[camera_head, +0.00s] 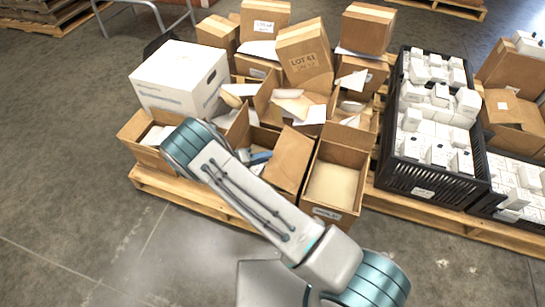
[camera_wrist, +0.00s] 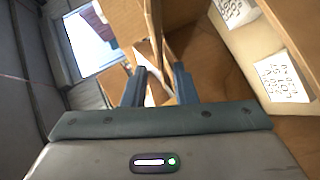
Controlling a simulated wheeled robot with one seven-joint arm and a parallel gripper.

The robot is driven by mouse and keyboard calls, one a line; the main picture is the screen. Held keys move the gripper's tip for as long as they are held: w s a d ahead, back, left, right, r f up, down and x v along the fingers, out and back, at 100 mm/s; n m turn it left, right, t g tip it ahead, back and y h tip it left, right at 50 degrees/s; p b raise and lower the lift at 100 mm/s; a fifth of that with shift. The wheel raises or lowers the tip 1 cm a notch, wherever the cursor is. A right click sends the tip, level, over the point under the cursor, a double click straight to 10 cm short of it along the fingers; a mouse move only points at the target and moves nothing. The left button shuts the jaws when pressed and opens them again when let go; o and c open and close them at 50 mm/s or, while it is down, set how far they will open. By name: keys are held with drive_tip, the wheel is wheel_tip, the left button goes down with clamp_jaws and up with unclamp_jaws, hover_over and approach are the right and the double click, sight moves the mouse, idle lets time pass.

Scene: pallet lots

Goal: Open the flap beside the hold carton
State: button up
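In the wrist view my gripper (camera_wrist: 160,78) is open, its two dark fingers apart. The thin edge of an upright brown cardboard flap (camera_wrist: 154,22) shows ahead, in line with the gap between the fingertips; I cannot tell whether it touches them. A carton wall with a printed white label (camera_wrist: 288,78) stands at the right; its print is only partly legible. In the head view an open carton (camera_head: 334,185) with a label on its front stands at the pallet's near edge, with a raised flap (camera_head: 289,160) beside it.
A white box (camera_head: 180,78) stands at the pallet's left. Several brown cartons, some closed, some open with white contents, crowd behind. A black crate (camera_head: 424,180) of white boxes stands to the right. The wooden pallet (camera_head: 180,190) edges the clear concrete floor in front.

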sight(290, 158)
drive_tip(key=shift+x, duration=2)
clamp_jaws()
